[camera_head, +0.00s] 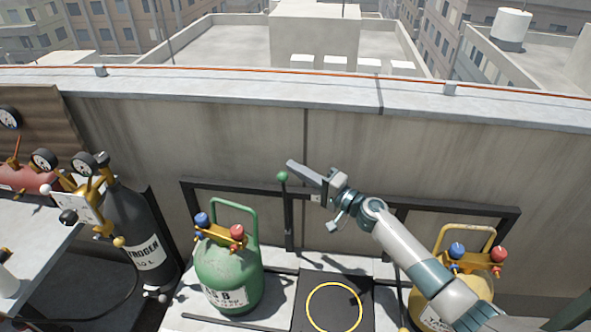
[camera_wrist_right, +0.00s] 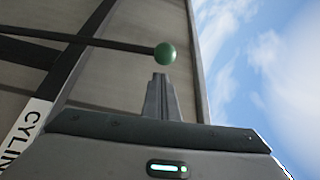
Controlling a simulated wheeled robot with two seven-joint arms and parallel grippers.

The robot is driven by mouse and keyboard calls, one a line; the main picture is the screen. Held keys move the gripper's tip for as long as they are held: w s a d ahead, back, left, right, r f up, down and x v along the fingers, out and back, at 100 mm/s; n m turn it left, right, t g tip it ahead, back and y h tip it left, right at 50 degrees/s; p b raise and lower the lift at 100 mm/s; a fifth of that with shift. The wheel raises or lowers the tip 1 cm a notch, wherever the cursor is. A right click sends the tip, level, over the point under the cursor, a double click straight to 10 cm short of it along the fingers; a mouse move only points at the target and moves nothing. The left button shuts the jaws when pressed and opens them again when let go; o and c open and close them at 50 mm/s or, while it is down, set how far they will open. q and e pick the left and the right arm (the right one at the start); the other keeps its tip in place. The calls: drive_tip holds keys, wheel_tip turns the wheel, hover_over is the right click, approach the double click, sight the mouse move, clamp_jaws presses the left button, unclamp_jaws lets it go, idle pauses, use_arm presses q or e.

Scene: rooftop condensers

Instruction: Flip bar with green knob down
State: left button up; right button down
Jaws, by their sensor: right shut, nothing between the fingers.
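The green knob (camera_head: 282,176) tops a thin dark bar (camera_head: 288,222) that stands upright in front of the parapet wall, beside the dark frame. In the right wrist view the green knob (camera_wrist_right: 165,53) sits at the end of the dark bar (camera_wrist_right: 95,39), just beyond my fingertips. My right gripper (camera_head: 292,164) is shut and empty, its fingers right by the knob and a little above it in the head view. The shut fingers also show in the right wrist view (camera_wrist_right: 159,80), with no clear contact on the knob. My left gripper is not in view.
A green tank (camera_head: 228,268) stands left of the bar and a yellow tank (camera_head: 422,311) right, partly behind my arm. A dark mat (camera_head: 308,290) with a yellow ring lies between them. A black nitrogen cylinder (camera_head: 143,220) stands farther left. The concrete wall (camera_head: 235,140) runs behind.

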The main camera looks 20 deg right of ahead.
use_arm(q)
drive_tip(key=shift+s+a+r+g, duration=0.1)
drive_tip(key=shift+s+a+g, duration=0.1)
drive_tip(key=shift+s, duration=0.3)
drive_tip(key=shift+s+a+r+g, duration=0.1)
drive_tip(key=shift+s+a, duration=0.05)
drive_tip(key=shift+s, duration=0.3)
use_arm(e)
drive_tip(key=shift+s+a+f, duration=0.15)
drive_tip(key=shift+s+a, duration=0.25)
drive_tip(key=shift+s, duration=0.15)
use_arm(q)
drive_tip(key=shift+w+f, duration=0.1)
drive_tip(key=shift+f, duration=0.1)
use_arm(e)
drive_tip(key=shift+s, duration=0.1)
